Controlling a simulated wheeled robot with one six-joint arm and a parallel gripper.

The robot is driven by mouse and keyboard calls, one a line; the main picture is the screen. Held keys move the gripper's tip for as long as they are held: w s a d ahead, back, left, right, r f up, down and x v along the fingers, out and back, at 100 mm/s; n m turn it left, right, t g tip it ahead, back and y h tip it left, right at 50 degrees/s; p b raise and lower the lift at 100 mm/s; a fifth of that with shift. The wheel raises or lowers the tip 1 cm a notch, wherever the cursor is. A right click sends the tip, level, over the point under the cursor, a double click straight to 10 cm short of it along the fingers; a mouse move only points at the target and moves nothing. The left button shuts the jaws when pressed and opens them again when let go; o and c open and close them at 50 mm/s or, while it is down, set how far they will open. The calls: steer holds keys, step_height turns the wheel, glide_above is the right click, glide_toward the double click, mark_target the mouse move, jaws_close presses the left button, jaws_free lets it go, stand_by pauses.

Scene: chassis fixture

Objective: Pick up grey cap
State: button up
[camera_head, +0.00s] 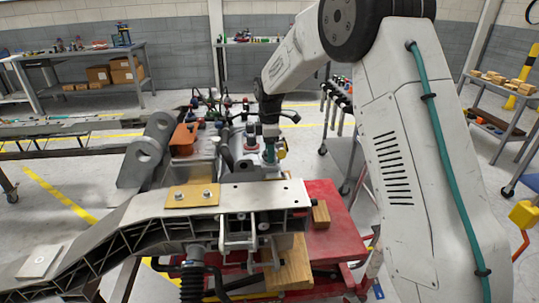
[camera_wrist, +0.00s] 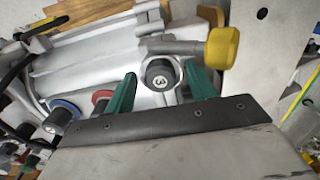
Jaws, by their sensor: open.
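A round dark grey cap (camera_wrist: 160,77) with a pale mark on its face sits in a pale metal collar on the silver casing in the wrist view. My gripper (camera_wrist: 160,71) is open, with one green finger on each side of the cap. I cannot tell whether the fingers touch it. In the head view my gripper (camera_head: 270,142) points down at the machinery behind the pale chassis beam. The grey cap cannot be made out there.
A yellow cap (camera_wrist: 223,48) stands close to the right finger. Blue-ringed (camera_wrist: 62,115) and red-ringed (camera_wrist: 103,97) fittings lie to the left. The pale chassis beam (camera_head: 235,195) runs in front, above a red cart (camera_head: 335,225). Shelves stand farther back.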

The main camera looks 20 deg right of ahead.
steer(key=shift+f, duration=0.3)
jaws_close()
steer(key=shift+r, duration=0.1)
steer(key=shift+r, duration=0.6)
step_height(320, 180, up, 2)
steer(key=shift+r, duration=0.25)
steer(key=s+a+r, duration=0.1)
steer(key=s+a, duration=1)
steer(key=shift+s, duration=0.2)
steer(key=shift+a, duration=0.1)
